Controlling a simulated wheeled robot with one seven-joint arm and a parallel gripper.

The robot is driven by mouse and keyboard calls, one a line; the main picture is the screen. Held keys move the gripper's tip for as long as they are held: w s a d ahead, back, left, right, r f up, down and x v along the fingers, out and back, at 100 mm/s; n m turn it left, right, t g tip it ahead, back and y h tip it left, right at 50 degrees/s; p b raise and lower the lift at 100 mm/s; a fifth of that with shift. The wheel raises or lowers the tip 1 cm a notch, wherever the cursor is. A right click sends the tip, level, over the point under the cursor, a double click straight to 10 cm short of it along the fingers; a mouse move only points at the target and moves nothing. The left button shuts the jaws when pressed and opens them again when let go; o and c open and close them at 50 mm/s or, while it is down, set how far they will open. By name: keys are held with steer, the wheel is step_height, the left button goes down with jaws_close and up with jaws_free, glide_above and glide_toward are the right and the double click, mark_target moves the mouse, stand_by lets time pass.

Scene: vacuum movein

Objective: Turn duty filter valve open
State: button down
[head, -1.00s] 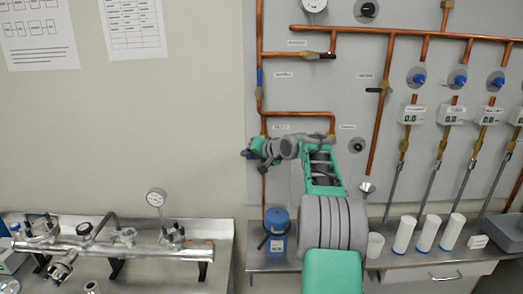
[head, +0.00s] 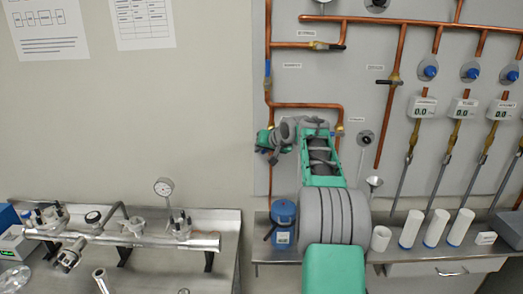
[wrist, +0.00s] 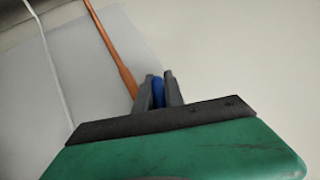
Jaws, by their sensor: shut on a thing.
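My gripper (wrist: 158,90) is shut on a blue handle (wrist: 158,94) in the wrist view, with one grey finger on each side of it. A copper pipe (wrist: 112,52) runs beside the fingers there. In the head view my green and grey gripper end is at the left copper riser, just below the lower horizontal pipe (head: 305,105). The arm hides the label there and much of the valve body, so I cannot read the name or tell the handle's exact angle.
Another blue-handled valve (head: 267,74) sits higher on the same riser. A blue canister (head: 283,222) stands on the shelf below my arm. White cylinders (head: 435,228) stand to the right. A steel manifold (head: 125,238) lies on the left bench.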

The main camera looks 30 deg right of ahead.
steer(key=c, duration=1.4)
jaws_free()
steer(key=shift+c, duration=0.2)
